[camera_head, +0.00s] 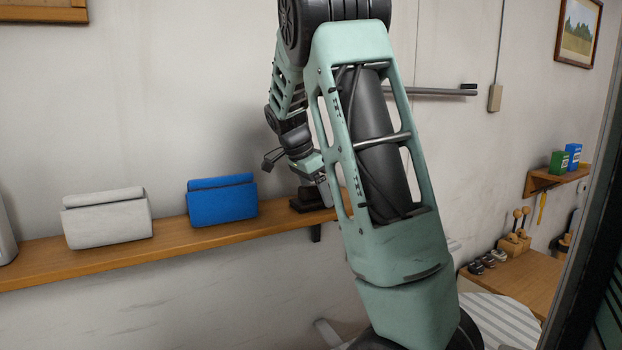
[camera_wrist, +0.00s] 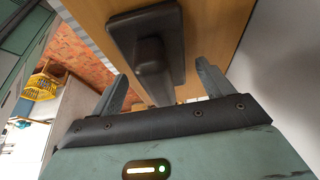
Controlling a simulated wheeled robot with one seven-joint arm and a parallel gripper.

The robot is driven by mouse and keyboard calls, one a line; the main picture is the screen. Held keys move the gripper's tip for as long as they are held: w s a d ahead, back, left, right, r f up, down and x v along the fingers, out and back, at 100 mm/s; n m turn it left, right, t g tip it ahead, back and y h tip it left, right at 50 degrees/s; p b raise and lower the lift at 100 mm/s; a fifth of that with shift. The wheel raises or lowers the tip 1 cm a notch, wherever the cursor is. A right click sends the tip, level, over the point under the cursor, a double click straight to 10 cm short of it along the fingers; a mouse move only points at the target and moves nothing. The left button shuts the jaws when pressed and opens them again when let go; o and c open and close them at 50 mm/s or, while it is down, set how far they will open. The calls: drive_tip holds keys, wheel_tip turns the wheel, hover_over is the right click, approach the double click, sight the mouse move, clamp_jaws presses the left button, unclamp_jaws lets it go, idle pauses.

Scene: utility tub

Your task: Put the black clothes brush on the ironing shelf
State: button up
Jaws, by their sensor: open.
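The black clothes brush (camera_head: 303,204) sits on the wooden wall shelf (camera_head: 110,257), near its right end, partly hidden by my arm. In the wrist view the brush (camera_wrist: 175,22) shows a flat rectangular block with a thick handle (camera_wrist: 152,68) pointing toward my gripper (camera_wrist: 162,70). The gripper's fingers are open and spread on either side of the handle, with a gap visible. In the head view my gripper (camera_head: 318,180) is at the brush, but contact cannot be made out. Which surface is called the ironing shelf is not marked.
A blue folded cloth-like item (camera_head: 222,204) and a grey one (camera_head: 107,222) stand left of the brush. At lower right are a striped board (camera_head: 505,318) and a wooden surface (camera_head: 522,272) with small items. A small shelf (camera_head: 548,180) holds boxes. Wall rises behind.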

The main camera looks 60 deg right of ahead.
drive_tip(key=b+v, duration=0.3)
drive_tip(key=v, duration=0.9)
idle(0.4)
